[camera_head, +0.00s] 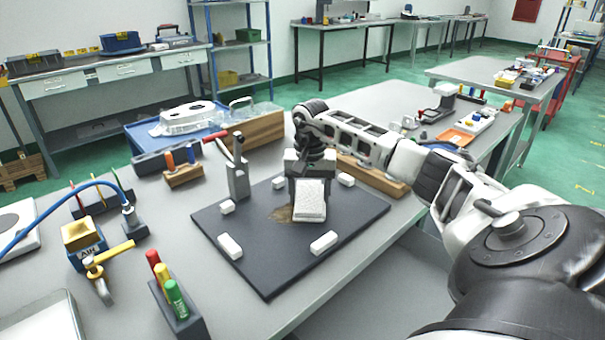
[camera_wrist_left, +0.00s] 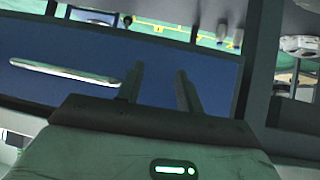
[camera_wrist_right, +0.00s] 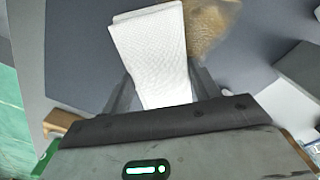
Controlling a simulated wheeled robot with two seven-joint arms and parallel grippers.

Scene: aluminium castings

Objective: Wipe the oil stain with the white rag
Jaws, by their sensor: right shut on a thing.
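The white rag (camera_head: 309,203) is a folded, textured block held by my right gripper (camera_head: 308,172) over the dark mat (camera_head: 262,263). It also shows between the fingers in the right wrist view (camera_wrist_right: 150,45). The brown oil stain (camera_head: 281,214) lies on the mat beside the rag, on its left. In the right wrist view the stain (camera_wrist_right: 210,22) is at the top, partly hidden by the rag. I cannot tell whether the rag touches the mat. My left gripper (camera_wrist_left: 161,82) shows only in its wrist view, fingers apart and empty.
White blocks (camera_head: 230,246) (camera_head: 324,242) lie around the mat. A grey upright clamp (camera_head: 237,172) stands at its left edge. A wooden block (camera_head: 255,131) is behind. Coloured markers in a holder (camera_head: 178,306) and an air fitting (camera_head: 83,240) are at left.

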